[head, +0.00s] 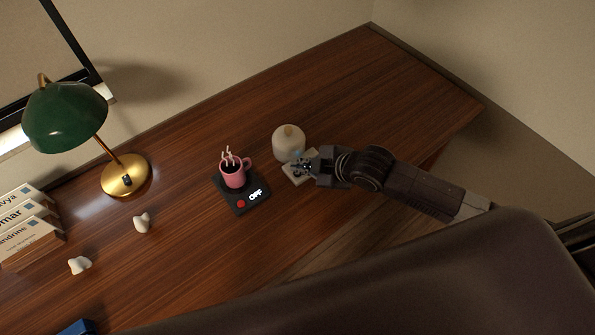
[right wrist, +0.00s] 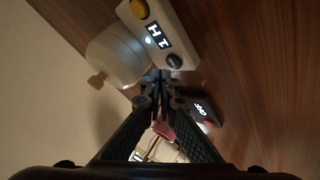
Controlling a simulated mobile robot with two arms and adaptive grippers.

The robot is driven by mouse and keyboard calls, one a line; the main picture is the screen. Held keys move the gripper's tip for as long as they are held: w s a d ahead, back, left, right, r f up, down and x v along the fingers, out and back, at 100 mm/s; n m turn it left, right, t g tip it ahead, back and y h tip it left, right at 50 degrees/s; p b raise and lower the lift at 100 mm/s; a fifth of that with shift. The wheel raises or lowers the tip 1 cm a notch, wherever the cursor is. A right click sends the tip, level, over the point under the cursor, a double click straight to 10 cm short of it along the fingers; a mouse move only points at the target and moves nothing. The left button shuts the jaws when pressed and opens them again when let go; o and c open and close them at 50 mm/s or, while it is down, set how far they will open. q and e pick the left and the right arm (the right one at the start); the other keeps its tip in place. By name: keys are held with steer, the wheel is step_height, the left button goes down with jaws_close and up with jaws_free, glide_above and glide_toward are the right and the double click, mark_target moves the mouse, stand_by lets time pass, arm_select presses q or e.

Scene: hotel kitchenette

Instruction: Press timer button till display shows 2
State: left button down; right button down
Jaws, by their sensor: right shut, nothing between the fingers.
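The timer is a pale control panel (right wrist: 163,38) beside a round cream-coloured device (right wrist: 112,58). In the right wrist view its lit display (right wrist: 157,35) seems to read 1H, turned in the picture. In the head view the panel (head: 290,177) is partly hidden by my right gripper (head: 303,166). My right gripper is shut and empty, its fingertips (right wrist: 158,77) close to the dark button; I cannot tell whether they touch. My left gripper is out of view.
A pink mug (head: 233,177) stands on a black warmer (head: 248,205) reading OFF, left of the timer. A green lamp (head: 65,115), name blocks (head: 30,222) and small white objects (head: 142,223) are farther left. The desk (head: 370,85) is clear behind and right.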

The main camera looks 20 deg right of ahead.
stand_by(0.6)
steer(key=shift+f, duration=0.4)
steer(key=shift+f, duration=0.4)
stand_by(0.4)
stand_by(0.4)
steer(key=shift+r+p, duration=0.8)
steer(key=shift+p, duration=0.1)
step_height(320, 180, up, 5)
steer(key=p, duration=0.5)
steer(key=shift+r, duration=0.1)
